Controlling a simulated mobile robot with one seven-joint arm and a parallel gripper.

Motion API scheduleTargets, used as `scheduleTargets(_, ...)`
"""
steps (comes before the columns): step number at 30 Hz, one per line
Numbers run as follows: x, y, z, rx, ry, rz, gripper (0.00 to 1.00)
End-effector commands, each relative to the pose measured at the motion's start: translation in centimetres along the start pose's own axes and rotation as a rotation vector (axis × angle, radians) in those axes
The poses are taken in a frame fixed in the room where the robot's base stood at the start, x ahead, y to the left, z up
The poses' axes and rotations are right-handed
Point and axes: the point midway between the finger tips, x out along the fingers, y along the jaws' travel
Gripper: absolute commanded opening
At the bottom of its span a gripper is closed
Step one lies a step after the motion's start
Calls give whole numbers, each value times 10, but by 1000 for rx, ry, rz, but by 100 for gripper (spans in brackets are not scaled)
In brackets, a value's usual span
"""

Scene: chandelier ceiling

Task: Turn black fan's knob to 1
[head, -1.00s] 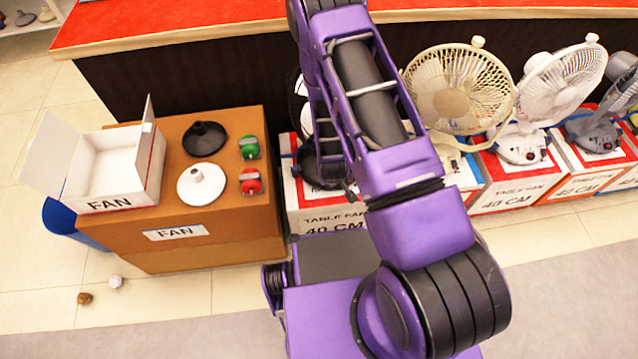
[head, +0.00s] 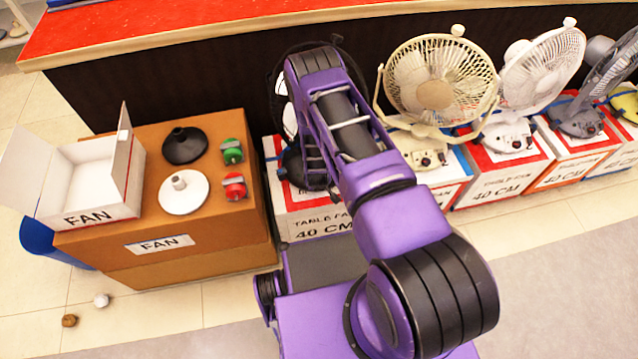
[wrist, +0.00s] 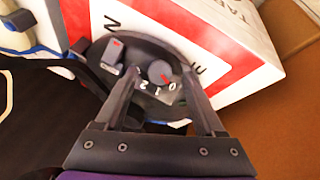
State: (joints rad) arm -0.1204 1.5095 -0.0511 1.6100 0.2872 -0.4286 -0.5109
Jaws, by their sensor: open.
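The black fan (head: 277,85) stands on a box behind my arm, which hides much of it in the head view. Its black base (wrist: 120,50) fills the middle of the wrist view. The round grey knob (wrist: 158,72) sits on the base, with its red mark toward the 0. White numbers 0, 1 and 2 lie around its lower side. A grey switch with a red mark is to the knob's left. My gripper (wrist: 159,80) is open, one finger on each side of the knob. I cannot tell if the fingers touch it.
A cream fan (head: 436,90) and a white fan (head: 540,75) stand on boxes to the right. A brown box (head: 235,225) at left carries loose fan parts and an open white carton (head: 120,205). A red-topped counter (head: 180,25) runs behind.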

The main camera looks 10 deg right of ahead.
Motion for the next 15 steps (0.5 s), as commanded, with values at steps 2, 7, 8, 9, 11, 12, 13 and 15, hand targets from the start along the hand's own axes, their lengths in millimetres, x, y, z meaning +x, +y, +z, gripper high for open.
scheduleTargets(2,8,0,0,1,0,1,71)
scheduleTargets(7,13,0,0,1,0,1,71)
scheduleTargets(8,13,0,0,1,0,1,71)
scheduleTargets(9,13,0,0,1,0,1,71)
scheduleTargets(11,13,0,0,1,0,1,71)
scheduleTargets(12,13,0,0,1,0,1,71)
scheduleTargets(13,13,0,0,1,0,1,71)
scheduleTargets(15,13,0,0,1,0,1,60)
